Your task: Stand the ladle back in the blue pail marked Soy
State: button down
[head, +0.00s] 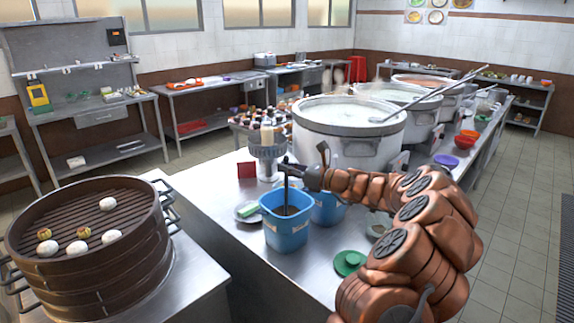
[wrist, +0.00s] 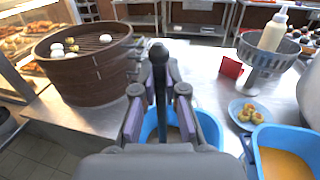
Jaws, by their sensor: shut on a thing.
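My gripper (head: 299,172) is shut on the dark upright handle of the ladle (head: 286,178). In the wrist view the handle (wrist: 158,56), with its round knob end, stands between the two fingers of my gripper (wrist: 159,94). The handle runs down into the front blue pail (head: 284,237), which holds something dark. The ladle's bowl is hidden, so I cannot tell whether it touches the bottom. In the wrist view this pail (wrist: 209,128) lies beneath my gripper. The pail's pale marking is too small to read.
A second blue pail (head: 330,211) with orange liquid stands close behind. A small plate (head: 246,213), a grey stand (head: 266,165) with a bottle and a red card (head: 246,170) are near. A steamer (head: 95,245) stands left, a big stockpot (head: 349,145) behind. The front counter is mostly clear.

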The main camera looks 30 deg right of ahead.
jog(key=shift+f+b, duration=1.05)
jog(key=shift+f, duration=1.85)
jog(key=c, duration=1.2)
grip_release()
jog(key=shift+o, duration=0.2)
jog(key=shift+s+d, duration=0.1)
send_near(287, 184)
jog(key=shift+s+d+f, duration=0.2)
jog(key=shift+s+d, duration=0.4)
jog(key=shift+s, duration=0.15)
